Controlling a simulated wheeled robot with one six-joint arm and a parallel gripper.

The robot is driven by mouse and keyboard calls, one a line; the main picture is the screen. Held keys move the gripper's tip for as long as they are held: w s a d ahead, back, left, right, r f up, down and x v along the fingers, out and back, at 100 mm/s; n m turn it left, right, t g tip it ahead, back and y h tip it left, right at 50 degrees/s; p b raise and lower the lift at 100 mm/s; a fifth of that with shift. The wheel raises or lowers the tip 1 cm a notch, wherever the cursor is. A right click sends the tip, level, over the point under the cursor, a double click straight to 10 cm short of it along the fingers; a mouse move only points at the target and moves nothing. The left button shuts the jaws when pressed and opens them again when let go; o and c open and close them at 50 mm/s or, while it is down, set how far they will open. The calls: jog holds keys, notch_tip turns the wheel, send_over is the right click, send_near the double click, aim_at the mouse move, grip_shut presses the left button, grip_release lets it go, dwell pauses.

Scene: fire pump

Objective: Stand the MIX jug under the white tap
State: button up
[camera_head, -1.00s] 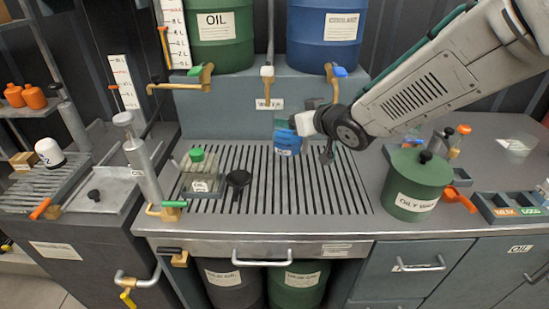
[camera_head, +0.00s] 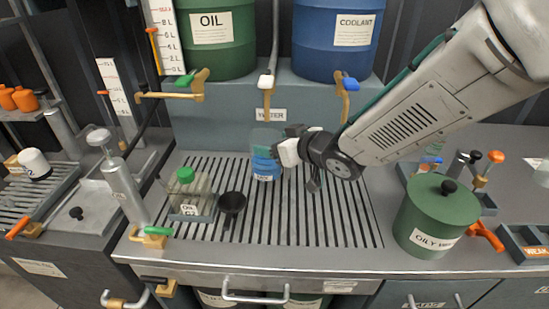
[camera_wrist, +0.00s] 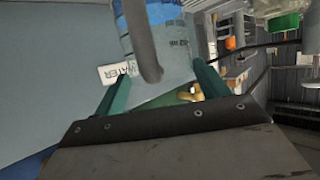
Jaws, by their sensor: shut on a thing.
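The MIX jug (camera_head: 265,168) is a clear jug with a blue band and a label, in the head view over the slatted drain grate. My gripper (camera_head: 283,158) is shut on it from the right. The jug is upright and lies below the white tap (camera_head: 266,82), in front of the WATER sign; I cannot tell whether its base touches the grate. In the wrist view the jug (camera_wrist: 172,45) shows between my green fingers (camera_wrist: 160,85), with a grey curved part across it. The tap does not clearly show in the wrist view.
The grate (camera_head: 300,225) has a black funnel (camera_head: 232,203) and a green-capped bottle (camera_head: 188,185) at its left. A green oily-waste can (camera_head: 432,215) stands to the right. Taps with green (camera_head: 186,80) and blue (camera_head: 350,83) handles flank the white one. The front grate is clear.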

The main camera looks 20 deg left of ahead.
aim_at(276, 178)
jog(key=shift+f, duration=2)
jog(key=o, duration=1.6)
jog(key=shift+c, duration=0.2)
jog(key=shift+s+d, duration=0.15)
jog(key=v, duration=1.1)
jog(key=shift+d+r, duration=0.3)
jog(key=shift+s, duration=0.1)
